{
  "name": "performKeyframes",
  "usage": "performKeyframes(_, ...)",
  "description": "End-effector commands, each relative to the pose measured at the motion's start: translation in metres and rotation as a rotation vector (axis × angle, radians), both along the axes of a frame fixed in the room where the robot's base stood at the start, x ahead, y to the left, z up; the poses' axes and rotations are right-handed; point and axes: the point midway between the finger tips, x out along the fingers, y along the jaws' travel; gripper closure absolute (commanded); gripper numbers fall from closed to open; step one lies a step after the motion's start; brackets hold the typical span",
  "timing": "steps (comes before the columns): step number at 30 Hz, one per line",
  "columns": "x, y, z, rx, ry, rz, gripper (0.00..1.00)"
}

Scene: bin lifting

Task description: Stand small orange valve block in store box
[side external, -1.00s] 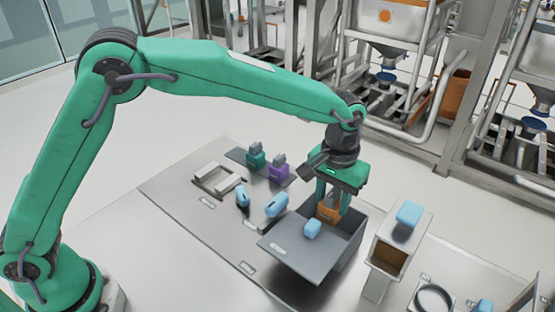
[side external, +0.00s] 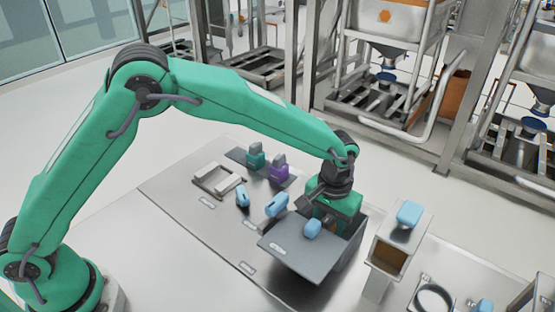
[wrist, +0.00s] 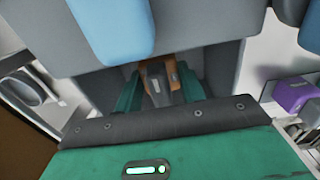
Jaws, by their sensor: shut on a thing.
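The small orange valve block (wrist: 174,72) shows in the wrist view between the two green fingers of my gripper (wrist: 160,92), with a grey part on it. My gripper is shut on it. In the side view my gripper's green body (side external: 337,207) is low inside the grey store box (side external: 352,250), and the block and fingertips are hidden there. The box's grey lid (side external: 300,262) juts out toward the front left with a light blue piece (side external: 313,228) on it. I cannot tell whether the block touches the box floor.
Light blue pieces (side external: 277,204) lie left of the box. A teal block (side external: 256,158) and a purple block (side external: 279,168) stand behind, near a pale frame (side external: 218,181). A metal chute box (side external: 398,243) with a blue-topped piece (side external: 409,213) stands close on the right.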

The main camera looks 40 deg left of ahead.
Motion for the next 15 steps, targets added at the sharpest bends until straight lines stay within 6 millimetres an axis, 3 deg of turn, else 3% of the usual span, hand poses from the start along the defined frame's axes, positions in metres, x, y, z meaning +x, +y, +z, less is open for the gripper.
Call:
performKeyframes(12,0.0002,-0.0001,-0.0030,0.000,-0.001,0.000,0.88)
performKeyframes(13,0.0001,0.0000,-0.0029,0.000,0.000,0.000,0.55)
performKeyframes(15,0.0000,0.0000,-0.0029,0.000,0.000,0.000,0.41)
